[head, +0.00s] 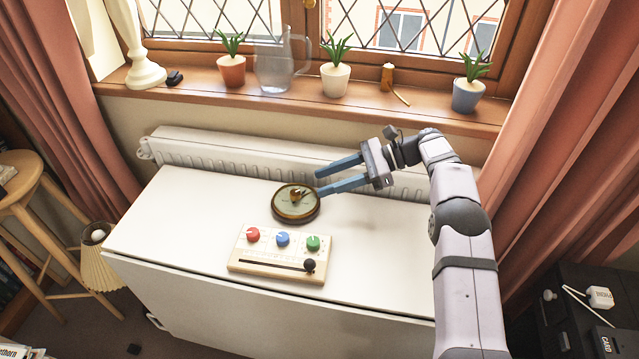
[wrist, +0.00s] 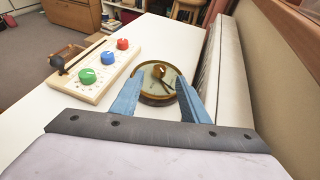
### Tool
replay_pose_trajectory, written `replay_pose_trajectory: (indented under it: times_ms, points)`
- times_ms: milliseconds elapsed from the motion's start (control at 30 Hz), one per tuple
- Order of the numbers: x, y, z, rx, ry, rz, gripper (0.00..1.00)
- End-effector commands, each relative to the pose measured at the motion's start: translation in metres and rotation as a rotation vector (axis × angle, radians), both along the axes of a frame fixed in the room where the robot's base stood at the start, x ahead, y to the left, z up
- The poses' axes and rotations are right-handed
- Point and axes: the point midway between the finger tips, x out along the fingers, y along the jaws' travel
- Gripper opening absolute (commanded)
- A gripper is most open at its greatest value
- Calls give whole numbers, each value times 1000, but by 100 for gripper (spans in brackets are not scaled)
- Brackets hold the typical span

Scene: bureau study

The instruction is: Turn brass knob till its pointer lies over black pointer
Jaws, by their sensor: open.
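A round barometer-like dial (head: 285,216) with a dark brown rim lies face up on the white bureau top. Its brass knob (head: 296,195) stands at the middle of the face; the knob also shows in the wrist view (wrist: 158,71). A thin dark pointer (wrist: 166,84) runs from near the knob toward the rim on my gripper's side; I cannot tell whether it is the brass or the black one. My gripper (head: 318,182) is open and empty, with its blue fingers at the dial's right side. In the wrist view the fingers frame the dial, short of the knob.
A wooden board (head: 240,264) with red, blue and green knobs and a black-knobbed slider lies in front of the dial. A white radiator (head: 220,153) runs behind the bureau top (head: 170,225). Potted plants and a glass jug (head: 275,68) stand on the windowsill. The bureau top's left is clear.

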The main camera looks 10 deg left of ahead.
Motion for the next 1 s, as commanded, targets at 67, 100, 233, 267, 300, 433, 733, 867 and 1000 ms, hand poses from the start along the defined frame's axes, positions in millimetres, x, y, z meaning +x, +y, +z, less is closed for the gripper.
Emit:
replay_pose_trajectory:
  times_ms: [67, 100, 233, 267, 300, 433, 733, 867, 1000]
  points:
    - [1, -2, 0, 0, 1, 0, 41]
    - [1, -2, 1, 0, 1, 0, 41]
    - [0, -2, 1, 0, 0, 0, 41]
    - [0, -2, 1, 0, 0, 0, 41]
    - [0, -1, 1, 0, 0, 0, 42]
    - [-4, 7, 7, 0, 0, 15, 42]
    - [-63, 99, 68, 0, 1, 205, 42]
    - [-113, 155, 106, -24, -31, 352, 42]
    - [-159, 185, 114, -204, -181, 555, 42]
